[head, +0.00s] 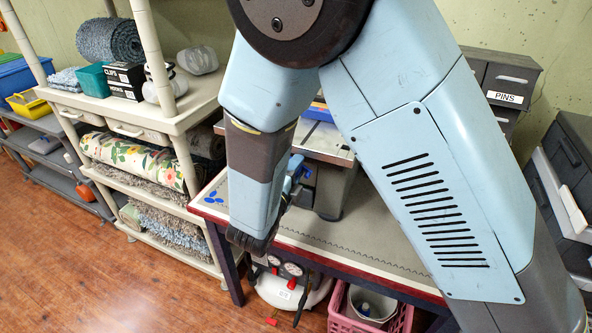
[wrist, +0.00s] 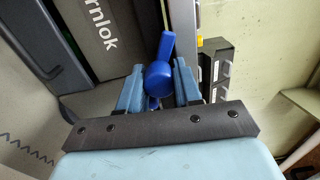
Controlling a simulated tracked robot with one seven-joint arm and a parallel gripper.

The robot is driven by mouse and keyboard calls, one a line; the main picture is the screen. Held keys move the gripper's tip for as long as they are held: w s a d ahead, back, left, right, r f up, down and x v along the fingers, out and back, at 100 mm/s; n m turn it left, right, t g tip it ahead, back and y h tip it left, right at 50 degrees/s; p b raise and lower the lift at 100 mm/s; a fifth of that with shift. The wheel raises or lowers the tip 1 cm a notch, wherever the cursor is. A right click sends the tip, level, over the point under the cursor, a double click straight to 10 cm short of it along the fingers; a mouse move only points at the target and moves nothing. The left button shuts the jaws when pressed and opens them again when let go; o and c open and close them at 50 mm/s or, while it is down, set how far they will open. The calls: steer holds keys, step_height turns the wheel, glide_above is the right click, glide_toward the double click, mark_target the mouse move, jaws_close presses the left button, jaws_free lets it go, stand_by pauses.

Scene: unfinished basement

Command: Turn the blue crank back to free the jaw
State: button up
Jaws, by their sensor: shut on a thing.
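The blue crank (wrist: 159,76) shows in the wrist view as a rounded blue knob with a bar running up from it. My gripper (wrist: 157,88) has one light-blue finger on each side of the crank and is shut on it. In the head view my gripper (head: 294,182) is beside a grey bench machine (head: 333,185), largely behind my own arm. In the wrist view the dark machine body (wrist: 75,35) bears lettering ending in "rnlok". I cannot make out the jaw clearly, nor whether it is clamped.
The machine stands on a grey-topped workbench (head: 395,245). Small blue pieces (head: 212,197) lie at its left end. Below are a compressor (head: 278,290) and a pink crate (head: 340,322). Shelves (head: 185,122) with rugs stand left; dark drawers (head: 487,75) marked "PINS" stand behind right. The floor at left is clear.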

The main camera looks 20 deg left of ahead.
steer(key=shift+s+a+f+n, duration=0.1)
steer(key=shift+a+n, duration=0.05)
steer(key=shift+n, duration=1.85)
steer(key=o, duration=1)
steer(key=shift+o, duration=0.2)
steer(key=s+a, duration=0.1)
steer(key=s, duration=1.2)
steer(key=shift+s, duration=0.3)
